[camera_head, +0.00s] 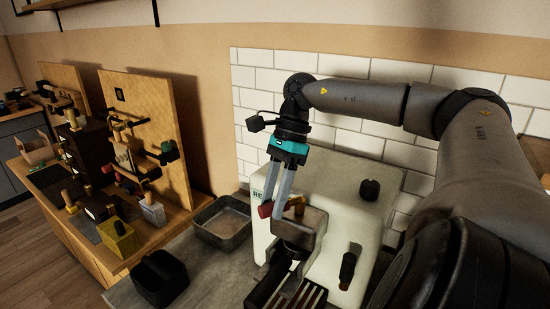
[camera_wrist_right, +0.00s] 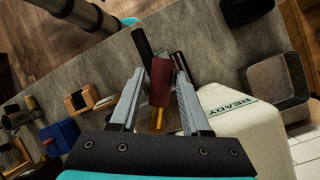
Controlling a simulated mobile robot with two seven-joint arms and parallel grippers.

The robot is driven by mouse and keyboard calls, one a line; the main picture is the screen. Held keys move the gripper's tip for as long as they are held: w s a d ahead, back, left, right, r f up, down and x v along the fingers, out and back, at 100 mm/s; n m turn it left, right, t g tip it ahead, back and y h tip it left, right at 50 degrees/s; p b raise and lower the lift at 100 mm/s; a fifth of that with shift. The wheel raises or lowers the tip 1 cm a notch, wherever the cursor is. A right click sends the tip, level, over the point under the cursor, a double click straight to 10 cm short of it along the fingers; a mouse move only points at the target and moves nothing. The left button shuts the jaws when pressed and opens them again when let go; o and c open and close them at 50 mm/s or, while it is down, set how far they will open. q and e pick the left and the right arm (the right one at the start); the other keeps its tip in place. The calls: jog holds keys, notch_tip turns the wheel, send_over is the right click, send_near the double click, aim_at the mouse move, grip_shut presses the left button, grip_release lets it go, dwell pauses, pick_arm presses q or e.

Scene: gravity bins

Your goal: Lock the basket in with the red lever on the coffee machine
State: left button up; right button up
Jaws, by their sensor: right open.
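The white coffee machine (camera_head: 340,200) stands on the counter against the tiled wall, and its corner with the word READY shows in the right wrist view (camera_wrist_right: 232,118). Its lever has a red grip (camera_head: 265,210) on a brass-coloured rod (camera_head: 297,204). My right gripper (camera_head: 272,207) reaches down at the lever. In the right wrist view the red grip (camera_wrist_right: 160,82) lies between my two open, spread fingers. A metal box (camera_head: 299,225) sits at the machine's front, with a black handle (camera_head: 268,287) below it. I cannot tell how the basket sits, as it is largely hidden. My left gripper is not seen.
A grey metal tray (camera_head: 222,222) and a black bin (camera_head: 160,278) stand on the counter left of the machine. A black knob (camera_head: 369,189) and a black lever (camera_head: 346,272) stick out of the machine. Wooden boards with fittings (camera_head: 140,135) stand further left.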

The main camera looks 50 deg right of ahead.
jog(key=shift+w+d+r, duration=0.1)
jog(key=shift+d+r, duration=0.15)
jog(key=shift+r, duration=0.3)
jog(key=p+v, duration=0.6)
jog(key=v, duration=0.8)
dwell(0.8)
